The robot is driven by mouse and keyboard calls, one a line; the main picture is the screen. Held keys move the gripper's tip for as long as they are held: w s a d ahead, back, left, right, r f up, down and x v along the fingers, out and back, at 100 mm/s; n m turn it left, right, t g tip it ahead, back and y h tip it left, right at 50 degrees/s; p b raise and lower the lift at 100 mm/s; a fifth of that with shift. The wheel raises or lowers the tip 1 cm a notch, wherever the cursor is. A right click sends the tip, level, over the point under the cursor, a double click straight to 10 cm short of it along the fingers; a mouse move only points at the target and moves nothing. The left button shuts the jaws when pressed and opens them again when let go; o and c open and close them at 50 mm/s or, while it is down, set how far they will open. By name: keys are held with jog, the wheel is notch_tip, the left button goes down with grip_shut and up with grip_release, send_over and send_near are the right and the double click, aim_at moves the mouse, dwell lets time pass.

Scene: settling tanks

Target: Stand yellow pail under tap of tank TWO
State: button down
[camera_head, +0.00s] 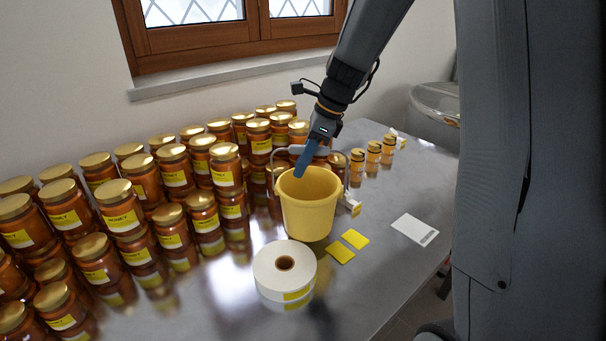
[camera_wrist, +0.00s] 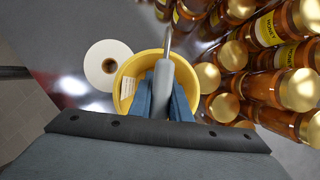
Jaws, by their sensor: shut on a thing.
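The yellow pail (camera_head: 309,218) is upright over the steel table, behind a white label roll. I cannot tell whether its base touches the table. My gripper (camera_head: 306,160) is above the pail, fingers pointing down into its mouth, shut on the pail's grey handle. In the wrist view, the grey handle grip (camera_wrist: 163,90) lies between the blue fingers of my gripper (camera_wrist: 162,95), and the yellow rim of the pail (camera_wrist: 122,78) shows around them. No tank marked TWO and no tap can be made out.
Many honey jars (camera_head: 120,209) stand in stacked rows on the left. The label roll (camera_head: 284,268) is close in front of the pail.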

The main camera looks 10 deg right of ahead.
jog(key=shift+f+p, duration=0.35)
jog(key=shift+f, duration=1.7)
jog(key=c, duration=1.6)
grip_release()
jog(key=shift+c, duration=0.2)
